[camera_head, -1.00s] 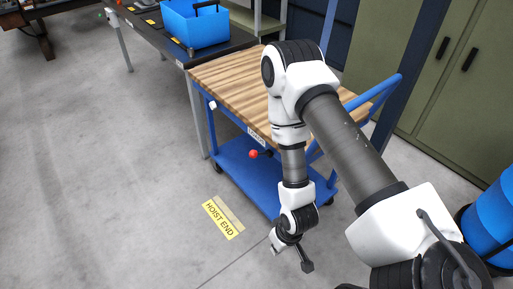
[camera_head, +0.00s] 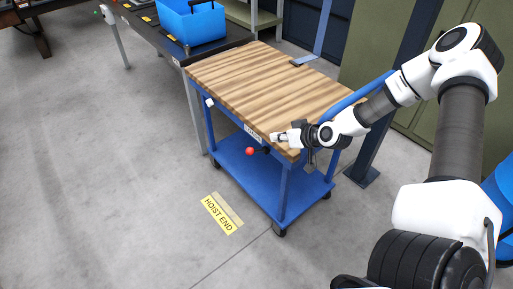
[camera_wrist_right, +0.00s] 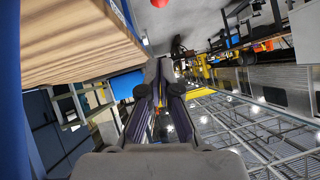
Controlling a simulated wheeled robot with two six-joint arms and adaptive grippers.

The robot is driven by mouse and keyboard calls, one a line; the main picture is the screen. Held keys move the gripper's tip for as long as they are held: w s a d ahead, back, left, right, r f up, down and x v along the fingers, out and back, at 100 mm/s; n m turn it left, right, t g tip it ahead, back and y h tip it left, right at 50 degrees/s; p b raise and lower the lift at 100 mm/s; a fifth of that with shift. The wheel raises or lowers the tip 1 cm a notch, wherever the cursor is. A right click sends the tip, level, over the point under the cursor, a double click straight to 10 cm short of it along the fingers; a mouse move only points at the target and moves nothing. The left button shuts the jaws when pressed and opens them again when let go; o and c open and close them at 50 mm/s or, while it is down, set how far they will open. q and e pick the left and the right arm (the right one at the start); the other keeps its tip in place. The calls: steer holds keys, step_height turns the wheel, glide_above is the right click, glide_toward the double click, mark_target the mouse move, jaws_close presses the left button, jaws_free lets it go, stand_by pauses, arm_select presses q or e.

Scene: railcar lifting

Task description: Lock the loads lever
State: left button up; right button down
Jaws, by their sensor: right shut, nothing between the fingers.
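The loads lever has a red ball knob (camera_head: 250,152) on a short dark arm at the front edge of the blue cart, under a small white label (camera_head: 251,132). The lever points left, out from the cart. My right gripper (camera_head: 277,138) is shut and empty, beside the cart's front edge, to the right of and slightly above the knob in the head view. In the right wrist view, the shut fingers (camera_wrist_right: 160,75) are in the middle, and a red ball (camera_wrist_right: 146,13) shows at the top edge, apart from them. My left gripper is out of view.
The cart has a bare wooden top (camera_head: 260,80) and a blue lower shelf (camera_head: 250,180). A yellow "HOIST END" sign (camera_head: 222,214) lies on the open grey floor. A dark bench with a blue bin (camera_head: 193,22) stands behind. Green cabinets stand at the right.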

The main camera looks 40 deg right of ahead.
steer(key=b, duration=0.3)
glide_above(249, 150)
steer(key=s+d, duration=0.2)
steer(key=d, duration=0.1)
step_height(249, 150, down, 6)
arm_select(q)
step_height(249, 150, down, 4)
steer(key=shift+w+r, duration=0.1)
arm_select(e)
steer(key=f, duration=0.1)
steer(key=a+f, duration=0.1)
steer(key=f, duration=0.1)
steer(key=shift+w+a, duration=0.1)
steer(key=shift+w, duration=0.1)
steer(key=shift+a, duration=0.1)
steer(key=shift+s+a+f+n+h, duration=0.1)
steer(key=shift+a+f+n+h, duration=0.5)
steer(key=shift+a+h, duration=0.1)
arm_select(q)
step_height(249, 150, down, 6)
steer(key=b, duration=0.5)
steer(key=shift+b, duration=0.4)
arm_select(e)
step_height(249, 150, down, 11)
steer(key=a+n+t+h, duration=0.1)
steer(key=a+n+h, duration=0.1)
steer(key=n+h, duration=0.4)
steer(key=shift+t+h, duration=0.4)
steer(key=shift+h, duration=0.2)
